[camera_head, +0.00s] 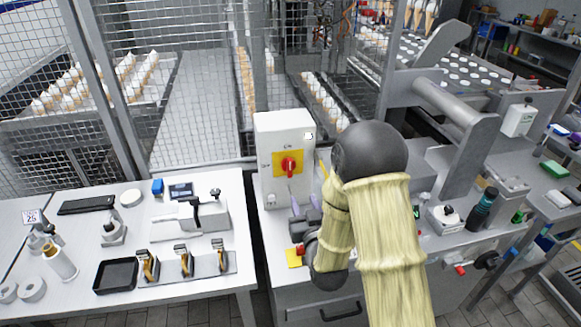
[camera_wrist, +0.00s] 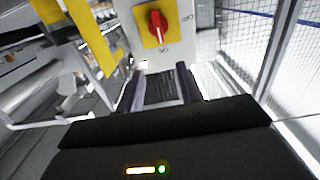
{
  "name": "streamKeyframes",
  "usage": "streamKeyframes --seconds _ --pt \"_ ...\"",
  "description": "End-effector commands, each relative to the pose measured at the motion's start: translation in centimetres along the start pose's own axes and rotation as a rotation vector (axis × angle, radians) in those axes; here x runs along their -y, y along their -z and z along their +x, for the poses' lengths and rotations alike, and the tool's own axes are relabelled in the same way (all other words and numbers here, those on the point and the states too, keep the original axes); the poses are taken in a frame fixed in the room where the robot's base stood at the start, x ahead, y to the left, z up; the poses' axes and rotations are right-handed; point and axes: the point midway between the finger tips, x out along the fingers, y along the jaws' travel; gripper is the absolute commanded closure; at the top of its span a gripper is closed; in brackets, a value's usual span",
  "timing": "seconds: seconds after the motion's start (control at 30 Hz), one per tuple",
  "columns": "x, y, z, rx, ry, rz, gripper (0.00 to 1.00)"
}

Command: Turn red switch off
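The red switch (camera_head: 289,165) is a rotary knob on a yellow plate (camera_head: 277,157), mounted on the front of a white box (camera_head: 267,132). Its handle stands about upright, with a small label above it that looks like "ON". In the wrist view the red switch (camera_wrist: 157,25) is at the top centre, beyond the fingertips. My gripper (camera_head: 305,202) is just below and in front of the box, partly hidden by my arm. In the wrist view my gripper (camera_wrist: 159,84) has its two purple fingers apart with nothing between them. It is not touching the switch.
A wire mesh fence (camera_head: 200,80) stands behind the box. The left table (camera_head: 80,265) holds a black tray (camera_head: 116,275) and small fixtures. A grey machine frame (camera_head: 465,150) stands right of my arm. A yellow bar (camera_wrist: 92,35) is left of the box in the wrist view.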

Motion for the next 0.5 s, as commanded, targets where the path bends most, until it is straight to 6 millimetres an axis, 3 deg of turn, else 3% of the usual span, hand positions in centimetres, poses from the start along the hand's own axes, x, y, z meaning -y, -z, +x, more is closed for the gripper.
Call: streamKeyframes --seconds 0.5 --pt "0.08 0.25 0.84 -0.013 0.000 0.001 0.64"
